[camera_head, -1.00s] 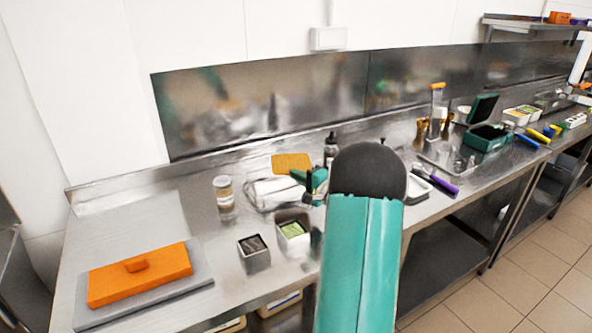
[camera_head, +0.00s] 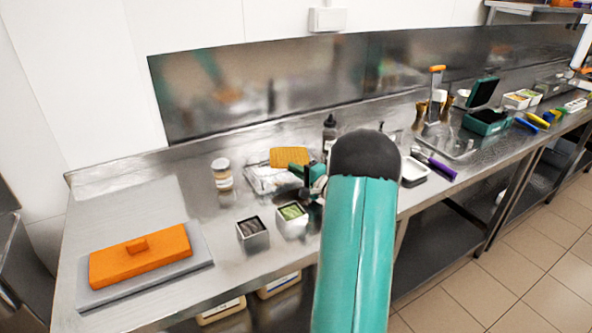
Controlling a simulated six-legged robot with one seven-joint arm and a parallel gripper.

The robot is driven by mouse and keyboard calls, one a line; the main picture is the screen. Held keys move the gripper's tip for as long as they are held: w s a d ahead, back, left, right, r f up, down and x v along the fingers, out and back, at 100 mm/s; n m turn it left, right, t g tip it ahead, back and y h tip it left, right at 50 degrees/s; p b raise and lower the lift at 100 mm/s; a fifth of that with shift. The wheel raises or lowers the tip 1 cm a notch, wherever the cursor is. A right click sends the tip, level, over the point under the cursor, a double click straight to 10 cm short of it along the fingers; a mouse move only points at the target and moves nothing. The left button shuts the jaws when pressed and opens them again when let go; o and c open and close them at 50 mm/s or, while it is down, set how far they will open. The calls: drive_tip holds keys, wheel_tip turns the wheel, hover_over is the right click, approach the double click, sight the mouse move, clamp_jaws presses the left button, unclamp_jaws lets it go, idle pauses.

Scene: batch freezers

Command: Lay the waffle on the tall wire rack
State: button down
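The waffle (camera_head: 289,156) is a flat golden-orange slab with a grid surface. It lies level over the back part of a silvery wire rack (camera_head: 262,183) in the middle of the counter; whether it touches the rack cannot be told. My gripper (camera_head: 304,177), dark and teal, is at the waffle's front right edge and appears shut on it. The fingertips are small and partly hidden, and my teal arm covers the area to the right.
A jar (camera_head: 222,174) stands left of the rack, and two square tins (camera_head: 253,234) (camera_head: 291,220) stand in front. A dark bottle (camera_head: 329,132) is behind.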

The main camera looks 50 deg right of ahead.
drive_tip(key=shift+f, duration=0.7)
drive_tip(key=shift+s+a+f, duration=0.1)
drive_tip(key=shift+a+f, duration=0.05)
drive_tip(key=shift+f, duration=0.45)
drive_tip(key=c, duration=1.5)
unclamp_jaws()
drive_tip(key=shift+r, duration=0.1)
